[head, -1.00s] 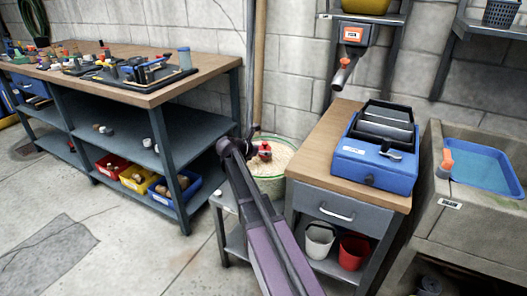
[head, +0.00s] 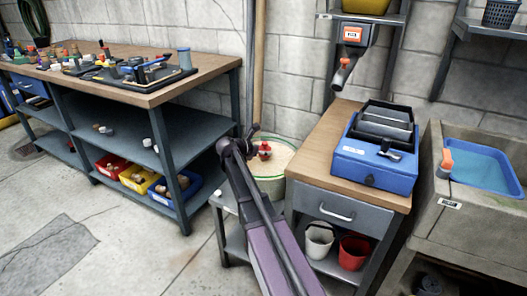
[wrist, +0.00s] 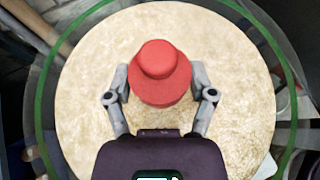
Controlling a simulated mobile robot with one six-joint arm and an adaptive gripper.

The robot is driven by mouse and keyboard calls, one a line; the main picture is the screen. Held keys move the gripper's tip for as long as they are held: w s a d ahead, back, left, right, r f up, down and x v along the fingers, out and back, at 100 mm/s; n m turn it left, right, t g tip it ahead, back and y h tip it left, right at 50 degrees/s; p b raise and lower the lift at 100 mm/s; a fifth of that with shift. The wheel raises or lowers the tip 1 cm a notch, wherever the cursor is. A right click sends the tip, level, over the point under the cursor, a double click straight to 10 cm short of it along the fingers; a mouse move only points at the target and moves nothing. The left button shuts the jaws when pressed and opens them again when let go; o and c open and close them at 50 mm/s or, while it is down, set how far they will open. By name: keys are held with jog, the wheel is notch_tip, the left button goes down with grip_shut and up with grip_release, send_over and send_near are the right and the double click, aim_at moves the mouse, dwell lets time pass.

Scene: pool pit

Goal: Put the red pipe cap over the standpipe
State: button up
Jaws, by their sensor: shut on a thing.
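My gripper (wrist: 160,92) is shut on the red pipe cap (wrist: 160,62), with one finger at each side of it in the wrist view. The cap is round, with a smaller raised knob on top. Below it lies a round tub (wrist: 245,120) with a green rim, filled with pale grainy material. In the head view the red cap (head: 265,150) shows small over the tub (head: 271,186). My arm hides part of the tub there. No standpipe can be made out; the cap may cover what lies under it.
A wooden-topped cabinet (head: 308,147) with a blue machine (head: 377,151) stands right of the tub. A long workbench (head: 150,92) with parts stands at left. A pole (head: 259,65) rises behind the tub. A sink (head: 450,230) is at far right.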

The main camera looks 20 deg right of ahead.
jog(key=shift+f+b, duration=0.6)
dwell(0.3)
jog(key=o, duration=0.8)
jog(key=shift+o, duration=0.2)
jog(key=p+v, duration=0.5)
jog(key=v, duration=0.6)
dwell(0.7)
dwell(0.7)
